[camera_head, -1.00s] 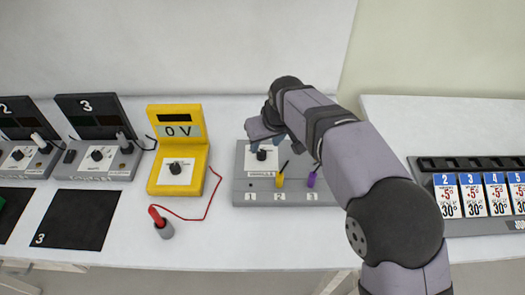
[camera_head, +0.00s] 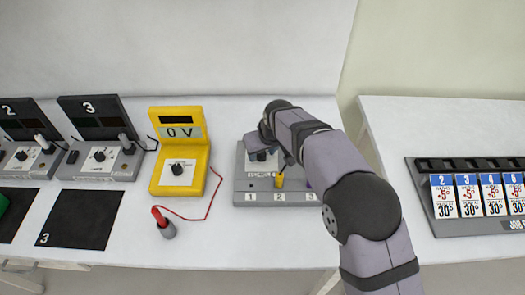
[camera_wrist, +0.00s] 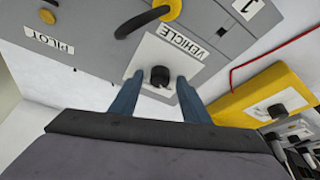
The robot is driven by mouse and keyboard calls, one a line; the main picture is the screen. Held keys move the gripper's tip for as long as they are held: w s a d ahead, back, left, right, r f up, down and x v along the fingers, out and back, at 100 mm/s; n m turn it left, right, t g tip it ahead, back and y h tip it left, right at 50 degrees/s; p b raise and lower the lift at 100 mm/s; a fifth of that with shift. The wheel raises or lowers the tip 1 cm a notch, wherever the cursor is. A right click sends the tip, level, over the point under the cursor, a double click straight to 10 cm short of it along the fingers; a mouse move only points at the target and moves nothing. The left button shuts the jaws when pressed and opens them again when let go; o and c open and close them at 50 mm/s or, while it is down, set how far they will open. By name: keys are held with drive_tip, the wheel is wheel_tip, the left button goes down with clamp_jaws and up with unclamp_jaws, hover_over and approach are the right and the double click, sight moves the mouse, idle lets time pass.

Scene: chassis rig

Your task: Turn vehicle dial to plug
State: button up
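The vehicle dial is a black knob (camera_wrist: 160,76) on a white plate marked VEHICLE (camera_wrist: 183,41), set in a grey panel (camera_head: 242,184). In the head view the knob (camera_head: 262,155) is partly covered by my gripper (camera_head: 265,147). In the wrist view the two blue fingers of my gripper (camera_wrist: 160,82) are open, one on each side of the knob, with gaps between them and it. The dial's position markings are too small or hidden to read.
A yellow plug (camera_head: 280,181) stands in the panel close to the dial; a purple one (camera_head: 309,184) is mostly behind my arm. A yellow voltmeter (camera_head: 179,150) reading 0 V, with a red-wired probe (camera_head: 163,222), is to the left. A card rack (camera_head: 445,222) is at the right.

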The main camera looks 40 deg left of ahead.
drive_tip(key=c, duration=0.9)
drive_tip(key=shift+m, duration=0.4)
drive_tip(key=m, duration=0.1)
drive_tip(key=m+t, duration=0.1)
drive_tip(key=m, duration=0.1)
drive_tip(key=shift+s+a+t+h, duration=0.15)
drive_tip(key=shift+t+h, duration=0.15)
drive_tip(key=m, duration=0.2)
drive_tip(key=m+t+h, duration=0.1)
drive_tip(key=m, duration=0.2)
drive_tip(key=shift+a+h+b, duration=0.1)
drive_tip(key=shift+h+b, duration=0.2)
drive_tip(key=o, duration=1)
